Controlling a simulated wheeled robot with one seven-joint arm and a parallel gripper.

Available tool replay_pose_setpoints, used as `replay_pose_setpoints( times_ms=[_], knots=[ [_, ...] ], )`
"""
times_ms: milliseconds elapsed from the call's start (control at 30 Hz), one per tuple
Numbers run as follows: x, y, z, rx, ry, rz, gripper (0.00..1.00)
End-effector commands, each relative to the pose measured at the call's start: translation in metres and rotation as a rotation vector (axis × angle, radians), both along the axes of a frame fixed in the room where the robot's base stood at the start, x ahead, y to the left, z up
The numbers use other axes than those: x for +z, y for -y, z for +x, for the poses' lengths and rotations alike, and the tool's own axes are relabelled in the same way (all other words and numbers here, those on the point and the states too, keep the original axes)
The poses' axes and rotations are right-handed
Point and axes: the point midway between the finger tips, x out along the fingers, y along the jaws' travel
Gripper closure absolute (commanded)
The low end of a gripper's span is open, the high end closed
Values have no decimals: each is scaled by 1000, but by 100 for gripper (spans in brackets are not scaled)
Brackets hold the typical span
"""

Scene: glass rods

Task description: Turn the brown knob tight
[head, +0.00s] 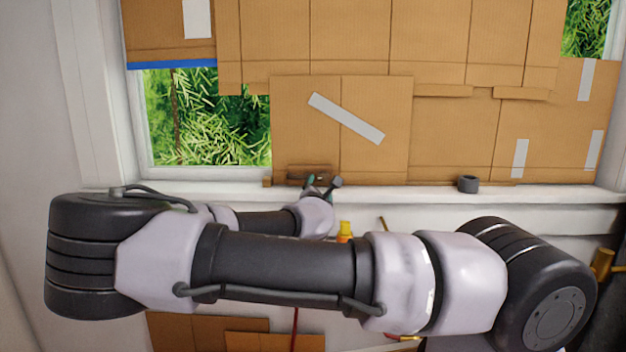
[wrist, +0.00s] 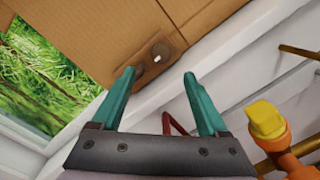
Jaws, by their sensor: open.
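A brown knob (wrist: 163,53) with a pale centre sits on a brown plate against the cardboard, just above the window sill, in the wrist view. A brown fixture (head: 308,168) at the same spot shows in the head view, partly behind my gripper. My gripper (wrist: 159,74) has two teal fingers spread apart, with nothing between them. In the wrist view the knob lies beyond the fingertips, roughly in line with the gap between them. The left fingertip overlaps the plate's lower left end in the picture; I cannot tell whether they touch.
A yellow-topped orange valve (wrist: 266,122) stands right of my gripper, below the sill; it also shows in the head view (head: 345,230). A dark roll (head: 468,184) sits on the sill at right. Cardboard (head: 450,135) covers much of the window. Brass pipes run at right.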

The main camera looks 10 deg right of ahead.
Motion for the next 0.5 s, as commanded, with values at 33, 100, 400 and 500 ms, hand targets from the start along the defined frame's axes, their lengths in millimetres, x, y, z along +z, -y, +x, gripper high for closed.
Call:
replay_pose_setpoints(
  times_ms=[33,100,400,500],
  knots=[
    [0,2,5,-1,1,-1,23],
    [0,5,14,-3,0,1,23],
    [-1,21,68,-4,-2,5,23],
    [-1,25,83,-4,-1,3,23]
  ],
)
